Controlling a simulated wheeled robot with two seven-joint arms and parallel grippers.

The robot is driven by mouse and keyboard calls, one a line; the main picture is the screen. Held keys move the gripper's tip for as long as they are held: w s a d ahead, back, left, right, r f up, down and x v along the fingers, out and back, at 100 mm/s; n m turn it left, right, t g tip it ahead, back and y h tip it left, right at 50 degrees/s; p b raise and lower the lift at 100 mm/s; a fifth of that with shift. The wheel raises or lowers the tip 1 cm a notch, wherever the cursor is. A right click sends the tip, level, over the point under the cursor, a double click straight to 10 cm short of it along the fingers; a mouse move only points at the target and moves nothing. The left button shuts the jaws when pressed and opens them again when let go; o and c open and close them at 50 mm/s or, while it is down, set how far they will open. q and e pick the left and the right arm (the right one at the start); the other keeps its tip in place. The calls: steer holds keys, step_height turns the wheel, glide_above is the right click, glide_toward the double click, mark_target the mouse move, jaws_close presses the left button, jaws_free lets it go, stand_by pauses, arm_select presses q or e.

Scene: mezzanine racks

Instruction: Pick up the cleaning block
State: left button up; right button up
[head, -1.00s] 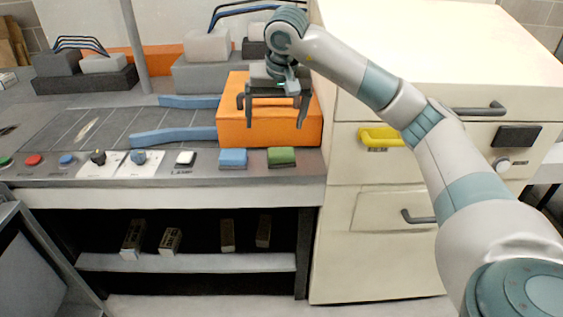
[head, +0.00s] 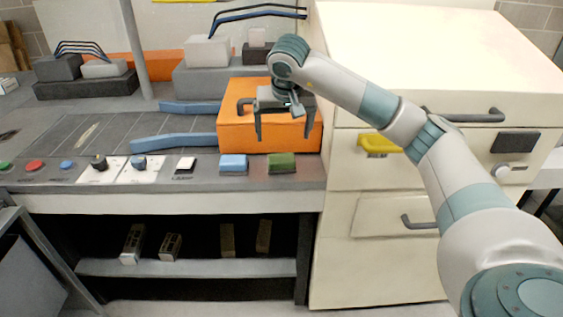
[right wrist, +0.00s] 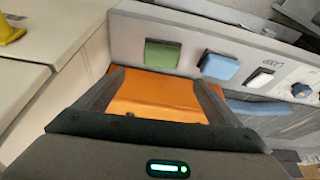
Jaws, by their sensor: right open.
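A green block (head: 282,163) and a blue block with a pale lower edge (head: 233,163) sit side by side on the front control strip of the bench. I cannot tell for certain which one is the cleaning block. In the right wrist view the green block (right wrist: 162,54) is just beyond the fingertips and the blue block (right wrist: 219,66) is to its right. My right gripper (head: 283,137) is open and empty, in front of the orange box and just above and behind the green block. Its open fingers also show in the right wrist view (right wrist: 160,80). My left gripper is not in view.
The large orange box (head: 230,130) stands behind the blocks. A cream cabinet (head: 340,230) with a yellow handle (head: 376,144) rises close on the right. A white switch (head: 185,164) and knobs line the strip to the left. A shelf (head: 190,267) below holds small boxes.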

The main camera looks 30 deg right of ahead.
mark_target(281, 157)
steer(key=p+x, duration=0.1)
steer(key=x, duration=0.5)
steer(key=shift+w+d+f, duration=0.1)
steer(key=shift+f, duration=0.1)
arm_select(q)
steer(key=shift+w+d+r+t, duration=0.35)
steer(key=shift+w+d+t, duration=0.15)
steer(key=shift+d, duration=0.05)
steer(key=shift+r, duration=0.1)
arm_select(e)
steer(key=shift+f, duration=0.15)
steer(key=shift+f, duration=0.25)
steer(key=shift+f+p, duration=0.3)
steer(key=shift+f, duration=0.1)
steer(key=x, duration=0.2)
steer(key=shift+f+p, duration=0.4)
steer(key=shift+f, duration=0.1)
steer(key=shift+w+f, duration=0.15)
steer(key=shift+f, duration=0.3)
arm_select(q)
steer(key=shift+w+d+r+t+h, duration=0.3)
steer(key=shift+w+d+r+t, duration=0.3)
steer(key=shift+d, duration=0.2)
